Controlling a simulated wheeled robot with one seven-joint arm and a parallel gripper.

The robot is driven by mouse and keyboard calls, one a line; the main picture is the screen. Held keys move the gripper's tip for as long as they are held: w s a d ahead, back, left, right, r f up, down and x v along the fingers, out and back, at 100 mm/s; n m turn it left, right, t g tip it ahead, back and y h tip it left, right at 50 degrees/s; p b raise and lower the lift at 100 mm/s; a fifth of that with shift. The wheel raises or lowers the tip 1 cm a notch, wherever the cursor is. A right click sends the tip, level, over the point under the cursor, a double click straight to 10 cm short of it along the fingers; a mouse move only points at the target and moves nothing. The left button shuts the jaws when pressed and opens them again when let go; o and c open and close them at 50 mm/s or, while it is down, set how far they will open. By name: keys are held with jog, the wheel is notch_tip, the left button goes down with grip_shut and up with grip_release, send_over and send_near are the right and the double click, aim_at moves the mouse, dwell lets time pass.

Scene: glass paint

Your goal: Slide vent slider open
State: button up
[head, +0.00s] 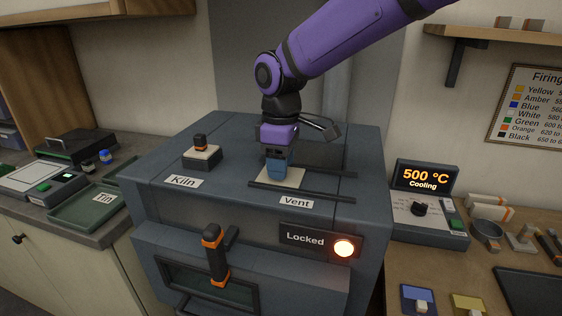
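The vent slider shows as a pale square plate (295,178) on top of the dark blue-grey kiln (150,190). It lies at the left end of two dark rails, behind the "Vent" label (296,202). My gripper (276,173) points down over the left part of this plate, with blue fingers at its end. The fingers hide any handle there, so I cannot tell whether they are open or shut on something. The rails run on to the right of the plate.
A "Kiln" switch (201,146) stands left on the kiln top. The kiln door has an orange-banded handle (215,255) beside a "Locked" sign with a lit lamp (344,248). A display (427,177) reads 500 °C, Cooling. The kiln top right of the rails is clear.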

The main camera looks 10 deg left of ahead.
aim_at(321, 184)
grip_shut()
jog(key=d, duration=0.5)
jog(key=s+d, duration=0.1)
jog(key=d, duration=0.2)
jog(key=shift+d, duration=0.1)
jog(key=shift+o, duration=0.2)
grip_release()
jog(key=shift+s+d, duration=0.1)
jog(key=shift+d, duration=0.05)
notch_tip(321, 184, up, 11)
